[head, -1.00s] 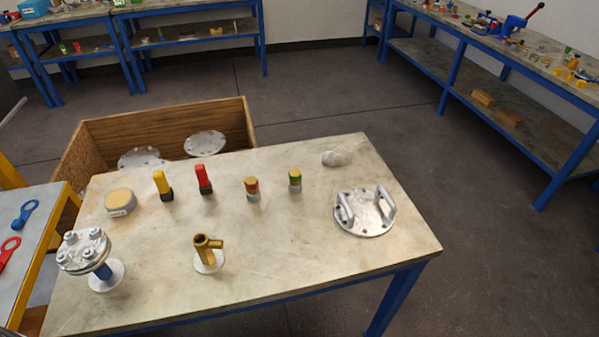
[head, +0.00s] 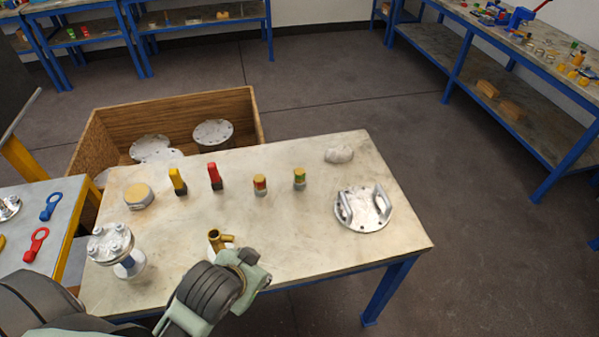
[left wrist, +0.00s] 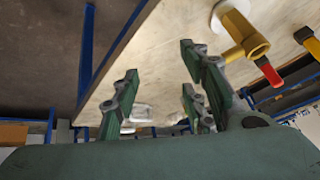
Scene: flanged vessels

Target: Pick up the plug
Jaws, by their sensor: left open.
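Nothing in view is clearly marked as the plug. Candidates on the table are a small banded cylinder with a yellow top and red band (head: 260,185), one with a green band (head: 299,179), and a brass tee fitting (head: 220,240) on a white round base. My left gripper (head: 250,268) is at the table's front edge, just in front of the brass fitting, partly covering its base. In the left wrist view my left gripper (left wrist: 160,100) has its fingers spread and empty; the brass fitting (left wrist: 246,47) is beyond the right-hand fingers. My right gripper is not in view.
The table (head: 330,235) also holds a bolted flange piece (head: 112,243), a yellow-topped disc (head: 138,195), yellow (head: 177,181) and red (head: 215,176) handled pieces, a grey lump (head: 339,155) and a flange with two handles (head: 363,209). A wooden crate (head: 180,108) stands behind.

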